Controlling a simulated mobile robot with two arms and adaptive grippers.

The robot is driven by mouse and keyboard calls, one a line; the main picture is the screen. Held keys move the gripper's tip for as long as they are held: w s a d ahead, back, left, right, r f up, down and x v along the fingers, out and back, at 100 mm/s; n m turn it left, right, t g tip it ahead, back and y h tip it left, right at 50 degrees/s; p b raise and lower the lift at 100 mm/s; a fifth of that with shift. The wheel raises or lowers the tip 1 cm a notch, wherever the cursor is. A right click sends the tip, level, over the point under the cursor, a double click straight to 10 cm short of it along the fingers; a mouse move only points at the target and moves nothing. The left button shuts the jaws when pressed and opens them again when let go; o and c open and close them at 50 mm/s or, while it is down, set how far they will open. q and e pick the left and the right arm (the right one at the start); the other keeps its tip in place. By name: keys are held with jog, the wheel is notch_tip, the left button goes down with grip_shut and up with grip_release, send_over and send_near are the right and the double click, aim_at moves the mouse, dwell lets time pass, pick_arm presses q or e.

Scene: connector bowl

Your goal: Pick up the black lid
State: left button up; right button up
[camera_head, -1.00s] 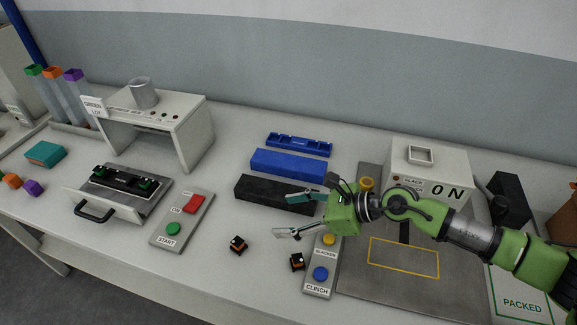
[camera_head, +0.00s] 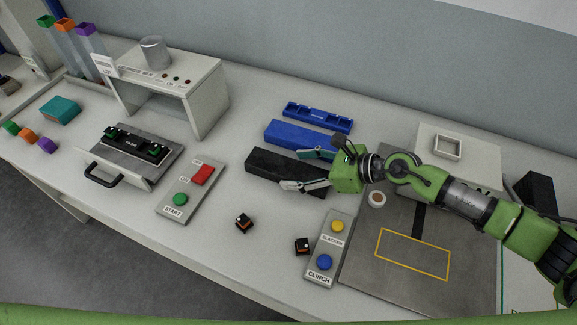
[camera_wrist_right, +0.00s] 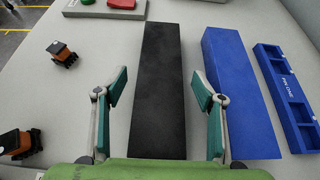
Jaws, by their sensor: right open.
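The black lid (camera_head: 262,168) is a long, plain black block lying flat on the table, in front of a blue block (camera_head: 291,134). My right gripper (camera_head: 292,170) is open at the lid's right part, with one finger on its far side and one on its near side. In the right wrist view, the black lid (camera_wrist_right: 160,60) runs lengthwise between the two spread fingers of the right gripper (camera_wrist_right: 158,88), with gaps on both sides. Contact is not visible. My left gripper is out of view.
A blue tray (camera_head: 318,117) lies behind the blue block. Two small black-and-orange connectors (camera_head: 244,223) and the clinch button panel (camera_head: 328,245) are in front. The start button panel (camera_head: 190,192) is left. A press-like white box (camera_head: 455,160) stands right.

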aim_at(294, 169)
jog(key=shift+x, duration=1.7)
jog(key=c, duration=1.2)
